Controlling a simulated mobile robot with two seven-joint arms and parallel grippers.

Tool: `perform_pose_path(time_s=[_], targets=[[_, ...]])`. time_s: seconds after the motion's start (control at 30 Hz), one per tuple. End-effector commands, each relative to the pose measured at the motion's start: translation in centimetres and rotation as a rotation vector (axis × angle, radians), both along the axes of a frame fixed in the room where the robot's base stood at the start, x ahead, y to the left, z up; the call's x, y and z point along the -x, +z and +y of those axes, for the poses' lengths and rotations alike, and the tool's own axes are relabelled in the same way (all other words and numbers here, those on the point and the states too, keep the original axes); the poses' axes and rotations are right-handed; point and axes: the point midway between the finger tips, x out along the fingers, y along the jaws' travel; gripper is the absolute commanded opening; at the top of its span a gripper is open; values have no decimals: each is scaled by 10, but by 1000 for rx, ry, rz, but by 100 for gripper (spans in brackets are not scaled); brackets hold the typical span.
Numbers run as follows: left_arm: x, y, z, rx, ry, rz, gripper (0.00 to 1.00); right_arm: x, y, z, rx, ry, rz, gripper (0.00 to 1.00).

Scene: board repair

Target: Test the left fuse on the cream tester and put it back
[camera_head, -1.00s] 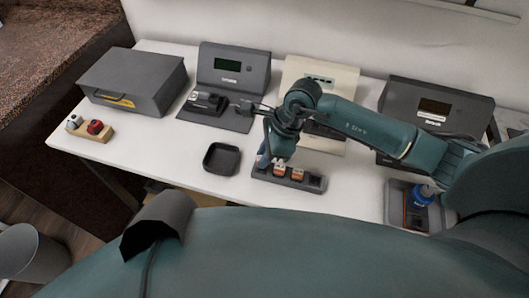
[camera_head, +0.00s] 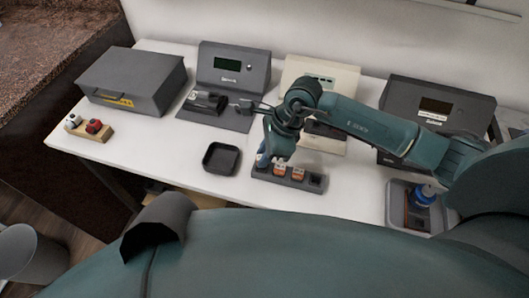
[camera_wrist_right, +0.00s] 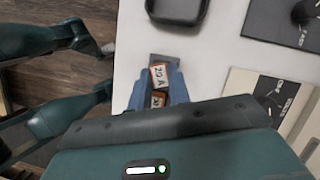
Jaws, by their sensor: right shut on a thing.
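The fuse block (camera_head: 290,181) is a dark grey strip near the front of the white table. Two orange-and-white fuses stand in it, the left fuse (camera_head: 280,169) and a second fuse (camera_head: 298,174); the socket at its right end is empty. My right gripper (camera_head: 271,160) is down at the block, its blue fingers around the left fuse, which also shows in the right wrist view (camera_wrist_right: 161,76) with a "20 A" label. It appears still seated in the block. The cream tester (camera_head: 320,74) stands behind, partly hidden by my right arm.
An empty black tray (camera_head: 221,158) lies left of the block. A dark grey tester (camera_head: 234,68) and a grey case (camera_head: 134,79) stand back left, another dark tester (camera_head: 436,105) back right. A wooden holder (camera_head: 91,130) and a grey bin (camera_head: 397,205) sit at the sides.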

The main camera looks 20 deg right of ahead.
Motion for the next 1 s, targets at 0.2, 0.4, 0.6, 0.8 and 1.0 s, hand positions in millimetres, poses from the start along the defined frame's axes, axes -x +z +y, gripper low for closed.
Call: perform_pose_path(time_s=[0.2, 0.4, 0.6, 0.8, 1.0], targets=[[-1, 1, 0, 1, 0, -3, 36, 0, 0, 0, 0, 0, 0, 0], [-1, 2, 0, 2, 0, -5, 36, 0, 0, 0, 0, 0, 0, 0], [-1, -1, 0, 2, 0, -5, 36, 0, -3, 0, 0, 0, 0, 0], [-1, -5, -1, 2, -1, -6, 36, 0, -6, 0, 0, 0, 0, 0], [-1, -8, -1, 2, -1, -6, 36, 0, -8, 0, 0, 0, 0, 0]])
